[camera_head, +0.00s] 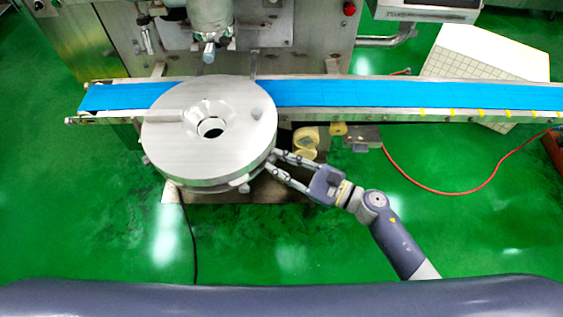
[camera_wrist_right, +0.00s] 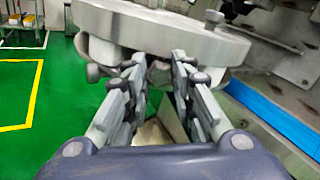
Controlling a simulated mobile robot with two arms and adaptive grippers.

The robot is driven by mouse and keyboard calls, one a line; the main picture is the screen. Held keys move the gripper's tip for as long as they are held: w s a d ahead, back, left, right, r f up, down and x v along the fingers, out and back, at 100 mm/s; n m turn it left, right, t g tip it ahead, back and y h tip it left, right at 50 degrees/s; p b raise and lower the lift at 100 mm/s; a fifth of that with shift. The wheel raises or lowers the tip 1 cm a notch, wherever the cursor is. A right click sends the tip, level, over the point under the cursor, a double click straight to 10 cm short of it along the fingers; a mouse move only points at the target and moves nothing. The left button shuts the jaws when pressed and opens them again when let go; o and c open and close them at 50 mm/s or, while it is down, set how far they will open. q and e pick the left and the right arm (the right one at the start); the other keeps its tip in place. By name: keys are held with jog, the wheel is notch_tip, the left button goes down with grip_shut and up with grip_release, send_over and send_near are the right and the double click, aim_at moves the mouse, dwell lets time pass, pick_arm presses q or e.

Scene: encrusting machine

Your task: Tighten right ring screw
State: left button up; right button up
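The round metal ring disc (camera_head: 180,125) with a hole in its middle sits at the machine's front, over the belt. My right gripper (camera_head: 275,164) is at the disc's right front edge, with its fingers apart around the lower rim. In the right wrist view my gripper (camera_wrist_right: 160,62) is open, its fingertips just under the disc (camera_wrist_right: 170,28). A small screw knob (camera_head: 241,186) shows below the disc's front edge. In the wrist view, a knob (camera_wrist_right: 95,72) shows at left. The right ring screw itself is not clear between the fingertips; whether they touch it I cannot tell. My left gripper is out of view.
A blue conveyor belt (camera_head: 400,94) runs behind the disc to the right. Cream rollers (camera_head: 305,142) hang under it near my right gripper. A nozzle (camera_head: 209,50) stands above the disc. A red hose (camera_head: 430,188) lies on the green floor, which is open in front.

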grip_shut()
